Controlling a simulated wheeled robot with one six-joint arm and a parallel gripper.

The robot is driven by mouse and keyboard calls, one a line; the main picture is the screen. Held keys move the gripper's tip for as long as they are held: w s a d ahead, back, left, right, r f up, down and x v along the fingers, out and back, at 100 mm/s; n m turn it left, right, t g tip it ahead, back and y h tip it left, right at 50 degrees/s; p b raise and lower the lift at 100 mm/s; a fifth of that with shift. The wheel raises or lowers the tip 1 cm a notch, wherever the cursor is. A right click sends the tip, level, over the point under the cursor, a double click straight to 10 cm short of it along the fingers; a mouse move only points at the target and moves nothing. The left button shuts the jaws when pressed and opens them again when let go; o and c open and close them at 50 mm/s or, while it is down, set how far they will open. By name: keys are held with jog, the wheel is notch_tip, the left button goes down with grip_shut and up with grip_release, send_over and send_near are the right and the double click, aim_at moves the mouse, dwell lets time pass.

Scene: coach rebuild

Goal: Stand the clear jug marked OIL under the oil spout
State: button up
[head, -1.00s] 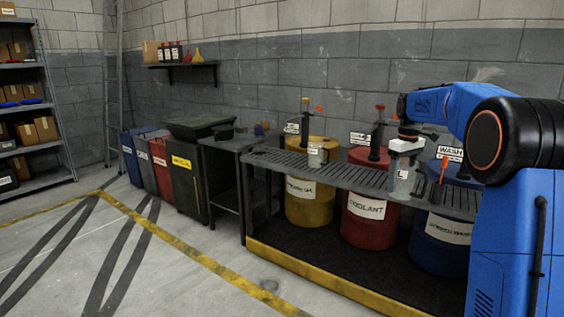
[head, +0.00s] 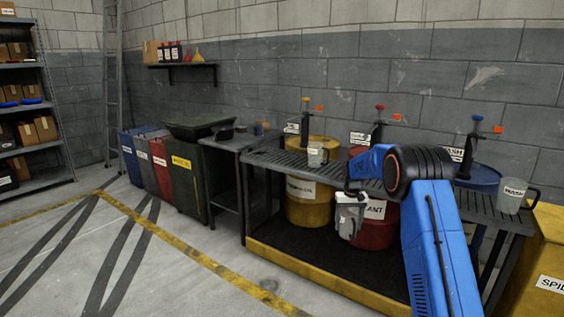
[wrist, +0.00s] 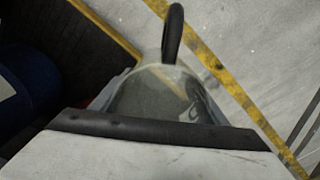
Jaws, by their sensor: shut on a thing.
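My gripper (head: 350,200) is shut on a clear jug (head: 346,227), held in front of the rack, before the red drum. In the wrist view the clear jug (wrist: 158,92) shows between the fingers with its dark handle (wrist: 173,34) pointing away. Its marking cannot be read now. The oil spout seems to be the yellow pump (head: 305,115) on the yellow drum (head: 309,205), to the left, but its tag (head: 291,128) is too small to read. Another small jug (head: 317,155) stands on the rack by that pump, its label unreadable.
The slatted rack (head: 270,158) runs along the drums. A red pump (head: 379,120) and a blue pump (head: 476,135) stand further right. A jug marked WASH (head: 513,196) stands at the rack's right end. The floor (head: 200,285) in front is clear.

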jog(key=s+f, duration=2.3)
jog(key=f, duration=0.2)
jog(key=shift+f, duration=0.1)
